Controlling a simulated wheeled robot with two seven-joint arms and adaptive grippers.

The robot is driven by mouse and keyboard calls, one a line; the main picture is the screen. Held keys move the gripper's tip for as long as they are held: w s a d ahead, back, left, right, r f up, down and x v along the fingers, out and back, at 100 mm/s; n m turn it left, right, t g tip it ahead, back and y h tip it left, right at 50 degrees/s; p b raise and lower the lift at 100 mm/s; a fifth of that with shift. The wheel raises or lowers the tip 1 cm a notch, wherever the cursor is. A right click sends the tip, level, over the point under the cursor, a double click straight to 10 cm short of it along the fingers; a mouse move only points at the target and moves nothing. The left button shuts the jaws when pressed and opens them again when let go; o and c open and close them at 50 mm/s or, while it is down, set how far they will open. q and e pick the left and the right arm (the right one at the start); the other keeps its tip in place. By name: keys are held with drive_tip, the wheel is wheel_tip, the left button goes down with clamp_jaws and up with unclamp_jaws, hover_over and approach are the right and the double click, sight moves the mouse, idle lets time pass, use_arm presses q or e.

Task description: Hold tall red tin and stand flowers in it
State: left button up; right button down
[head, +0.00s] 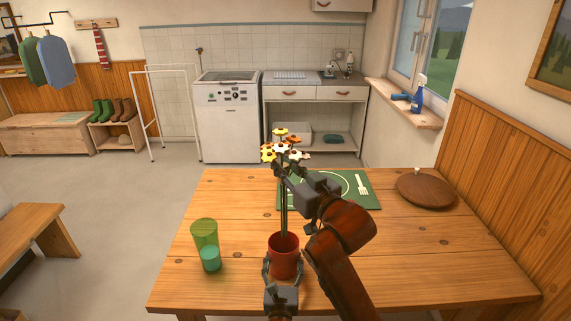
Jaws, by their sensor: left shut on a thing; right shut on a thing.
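The tall red tin (285,262) stands upright near the front middle of the wooden table. My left gripper (283,272) is at its near side, shut on it, with a finger showing at its left side. My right gripper (284,172) is shut on the stems just below the heads. The stems run down to the tin's mouth, and their lower ends appear to be inside the rim. How deep they reach is hidden by the tin.
A green placemat (365,193) with a fork (361,185) lies behind my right arm. A round brown wooden lid or board (426,189) lies at the right. The table's left-back area is clear.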

sight(286, 214)
drive_tip(key=shift+f, duration=7.75)
drive_tip(key=shift+f, duration=0.15)
drive_tip(key=c, duration=2)
unclamp_jaws()
drive_tip(key=o, duration=0.3)
drive_tip(key=shift+o, duration=0.2)
drive_tip(key=v, duration=1.2)
use_arm(q)
drive_tip(key=o, duration=1.3)
drive_tip(key=shift+c, duration=0.2)
